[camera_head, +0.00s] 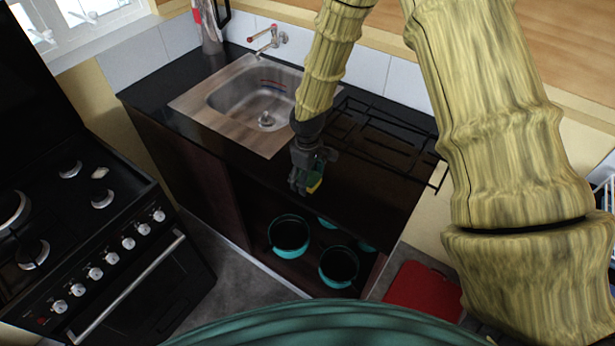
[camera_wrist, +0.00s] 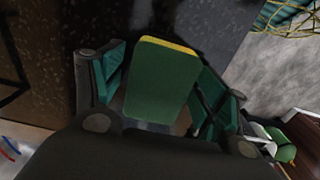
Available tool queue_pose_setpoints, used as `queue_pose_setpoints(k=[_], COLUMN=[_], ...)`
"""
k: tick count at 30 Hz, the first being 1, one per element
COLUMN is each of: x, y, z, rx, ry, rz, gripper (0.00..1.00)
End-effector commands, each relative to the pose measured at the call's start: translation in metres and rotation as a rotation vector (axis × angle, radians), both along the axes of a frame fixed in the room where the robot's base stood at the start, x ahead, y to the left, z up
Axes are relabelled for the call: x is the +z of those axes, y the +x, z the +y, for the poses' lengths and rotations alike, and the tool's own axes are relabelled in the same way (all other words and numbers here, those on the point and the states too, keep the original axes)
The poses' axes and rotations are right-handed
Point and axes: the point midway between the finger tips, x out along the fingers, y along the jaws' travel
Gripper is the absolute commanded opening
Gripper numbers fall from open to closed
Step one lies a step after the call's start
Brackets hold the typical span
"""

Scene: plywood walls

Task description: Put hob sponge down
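The hob sponge (camera_wrist: 160,82) is a green block with a yellow layer along its far edge. In the wrist view it sits between the two green-padded fingers of my gripper (camera_wrist: 158,88), which are closed around it. In the head view my gripper (camera_head: 308,178) points down above the front part of the dark counter (camera_head: 365,195), right of the sink. A small yellow-green bit of the sponge (camera_head: 315,186) shows at the fingertips. The gap between sponge and counter is hard to judge.
A sink (camera_head: 262,100) with a tap (camera_head: 266,38) lies left of my gripper. A black wire rack (camera_head: 385,140) stands behind and right. Teal pots (camera_head: 289,235) sit on the open shelf below. A black hob and oven (camera_head: 75,230) stands left. A red object (camera_head: 423,290) lies lower right.

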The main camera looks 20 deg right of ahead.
Motion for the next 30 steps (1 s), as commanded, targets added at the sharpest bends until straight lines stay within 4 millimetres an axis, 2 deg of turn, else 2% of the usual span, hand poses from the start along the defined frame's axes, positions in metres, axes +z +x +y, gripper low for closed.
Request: queue_pose_setpoints(k=[11,30], x=[0.01,0.085], y=[0.001,0.001], z=[0.0,0.0], rx=[-0.001,0.0], ry=[0.0,0.001], rz=[-0.002,-0.003], gripper=[0.73,0.73])
